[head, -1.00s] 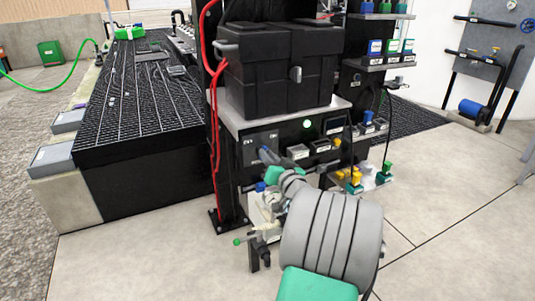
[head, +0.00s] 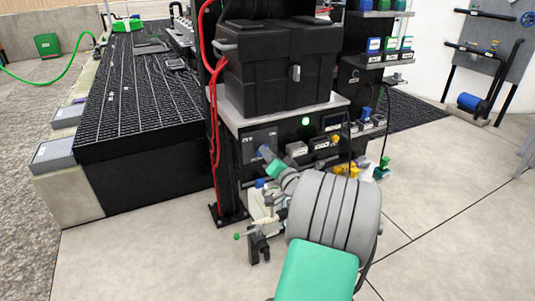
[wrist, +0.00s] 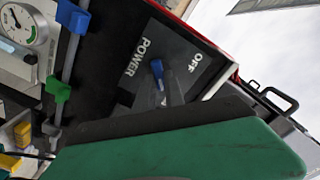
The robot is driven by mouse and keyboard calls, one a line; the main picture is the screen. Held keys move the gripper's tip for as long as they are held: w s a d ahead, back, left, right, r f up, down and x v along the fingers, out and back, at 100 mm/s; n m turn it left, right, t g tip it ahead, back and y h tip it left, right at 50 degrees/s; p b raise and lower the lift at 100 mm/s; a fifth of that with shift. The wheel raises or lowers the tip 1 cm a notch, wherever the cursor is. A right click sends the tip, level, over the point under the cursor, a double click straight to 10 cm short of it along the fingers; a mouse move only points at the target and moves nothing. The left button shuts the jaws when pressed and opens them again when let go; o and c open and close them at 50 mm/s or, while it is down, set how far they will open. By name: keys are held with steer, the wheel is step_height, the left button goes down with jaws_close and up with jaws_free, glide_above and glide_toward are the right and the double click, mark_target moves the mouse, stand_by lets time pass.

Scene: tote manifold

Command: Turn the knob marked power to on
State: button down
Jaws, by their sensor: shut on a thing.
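The power knob (wrist: 157,70) shows a blue part in the wrist view, on a dark panel (wrist: 125,100) marked POWER and OFF. The OFF mark (wrist: 195,62) lies to the right of the knob's blue part. No ON mark shows in the wrist view. My gripper (head: 266,157) reaches the panel in the head view, its tip at the blue knob (head: 261,150). It is shut on the knob. In the wrist view my green and black gripper parts fill the lower right and hide part of the panel. The exact setting of the knob is hard to tell.
A black case (head: 275,65) stands on the shelf above the panel. Red cables (head: 212,110) run down the left side. A pressure gauge (wrist: 17,22) and a green valve handle (wrist: 58,89) lie beside the panel.

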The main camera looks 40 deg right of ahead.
steer(key=c, duration=1.4)
jaws_free()
steer(key=shift+c, duration=0.2)
steer(key=p+v, duration=0.1)
steer(key=v, duration=0.6)
steer(key=shift+s+a, duration=0.2)
steer(key=shift+s, duration=0.15)
